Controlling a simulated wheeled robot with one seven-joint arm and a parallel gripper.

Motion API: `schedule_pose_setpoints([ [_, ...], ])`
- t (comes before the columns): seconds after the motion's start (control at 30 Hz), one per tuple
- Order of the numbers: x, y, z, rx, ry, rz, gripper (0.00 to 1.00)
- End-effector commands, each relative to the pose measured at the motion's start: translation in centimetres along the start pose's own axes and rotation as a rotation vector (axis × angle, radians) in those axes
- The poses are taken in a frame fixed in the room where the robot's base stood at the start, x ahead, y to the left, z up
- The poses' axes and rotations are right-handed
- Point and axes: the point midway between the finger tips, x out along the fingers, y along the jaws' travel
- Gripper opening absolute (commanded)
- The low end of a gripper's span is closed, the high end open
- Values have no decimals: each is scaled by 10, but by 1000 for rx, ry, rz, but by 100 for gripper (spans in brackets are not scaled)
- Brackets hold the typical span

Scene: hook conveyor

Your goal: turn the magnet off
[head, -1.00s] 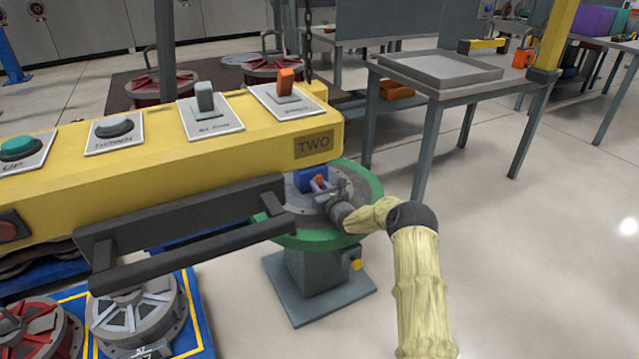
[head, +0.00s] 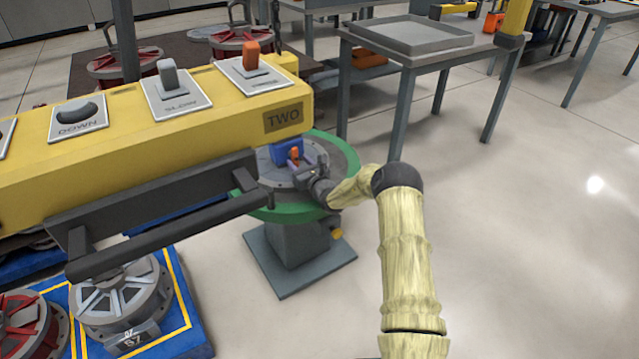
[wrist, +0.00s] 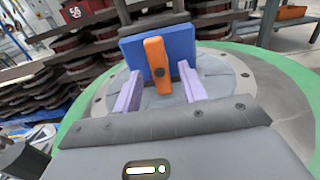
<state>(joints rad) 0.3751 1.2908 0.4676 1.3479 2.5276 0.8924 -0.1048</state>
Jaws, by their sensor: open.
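A blue box (head: 287,150) with an orange lever (head: 295,155) stands on a round grey plate with a green rim (head: 345,160). In the wrist view the blue box (wrist: 182,42) fills the upper middle, and the orange lever (wrist: 157,62) stands nearly upright on its near face. My gripper (head: 306,163) is at the box. In the wrist view my gripper (wrist: 160,82) is open, its two lilac fingers on either side of the lever. Any marking on the box is too small or hidden.
A yellow control beam (head: 190,130) marked TWO, with an orange lever switch (head: 252,55) and a grey SLOW switch (head: 167,75), hangs to the left. A grey table with a tray (head: 410,35) stands behind. The floor to the right is clear.

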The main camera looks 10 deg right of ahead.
Motion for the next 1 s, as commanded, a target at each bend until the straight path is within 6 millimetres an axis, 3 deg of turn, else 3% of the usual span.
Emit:
schedule_pose_setpoints([
  [0.7,-122,-1,2,1,3,-1,42],
  [1.0,-144,0,-1,-1,1,0,42],
])
